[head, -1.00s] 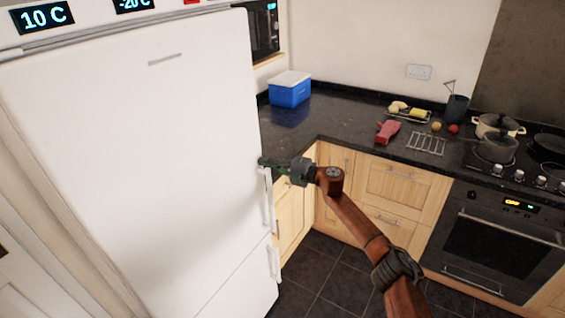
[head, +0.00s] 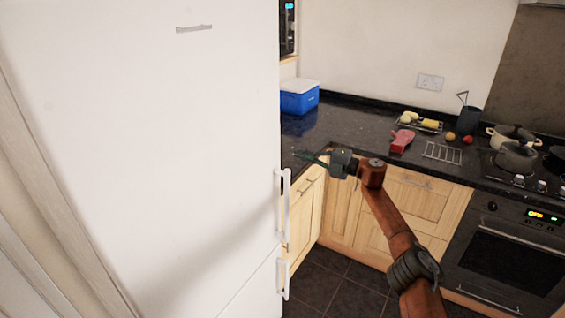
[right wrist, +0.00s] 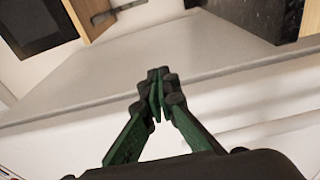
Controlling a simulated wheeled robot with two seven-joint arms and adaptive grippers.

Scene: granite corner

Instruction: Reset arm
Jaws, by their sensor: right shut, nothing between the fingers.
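My right arm (head: 395,232) comes in from the lower right of the head view and is bent. Its gripper (head: 306,156) points left, close to the right edge of the white fridge (head: 140,130) in the picture and above the level of its upper handle (head: 284,202). In the right wrist view the green and black fingers of the right gripper (right wrist: 158,82) meet at their tips, with nothing between them. A pale panel (right wrist: 190,62) lies behind them there. My left gripper is in neither view.
The dark counter (head: 350,130) carries a blue cool box (head: 299,97), a red item (head: 402,141), a wire rack (head: 442,152) and pots (head: 516,156) on the hob. An oven (head: 502,262) stands at the right. The dark tiled floor (head: 335,285) is clear where visible.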

